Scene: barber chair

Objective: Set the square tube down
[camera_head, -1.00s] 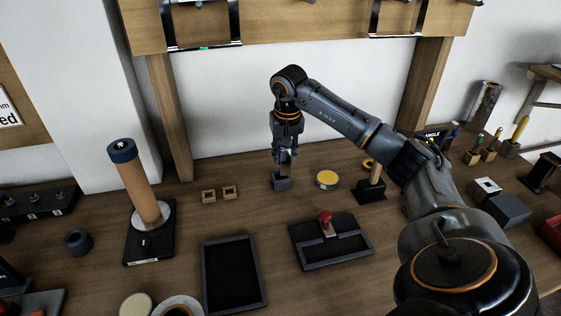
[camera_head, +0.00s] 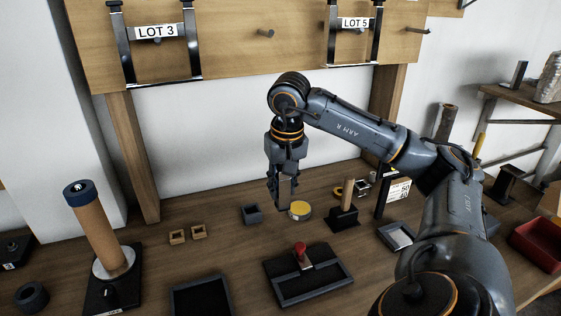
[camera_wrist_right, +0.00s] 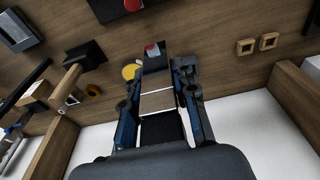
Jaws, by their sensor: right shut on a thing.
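My right gripper (camera_head: 281,196) points down over the workbench, shut on a narrow grey piece that appears to be the square tube (camera_head: 286,189). The tube hangs roughly upright between the fingers, which hide much of it. In the wrist view the grey piece (camera_wrist_right: 156,63) shows between the fingertips, with a red mark near its far end. Whether its lower end touches the bench is unclear. A small dark square open holder (camera_head: 252,214) stands on the bench just left of the gripper; it also shows in the wrist view (camera_wrist_right: 187,66). My left gripper is out of view.
A yellow-topped tin (camera_head: 300,209) sits close beside the gripper on the right. A black stand with a wooden peg (camera_head: 344,215) is farther right. A dark tray with a red-handled tool (camera_head: 302,254) lies in front. Two small wooden square rings (camera_head: 198,232) are left.

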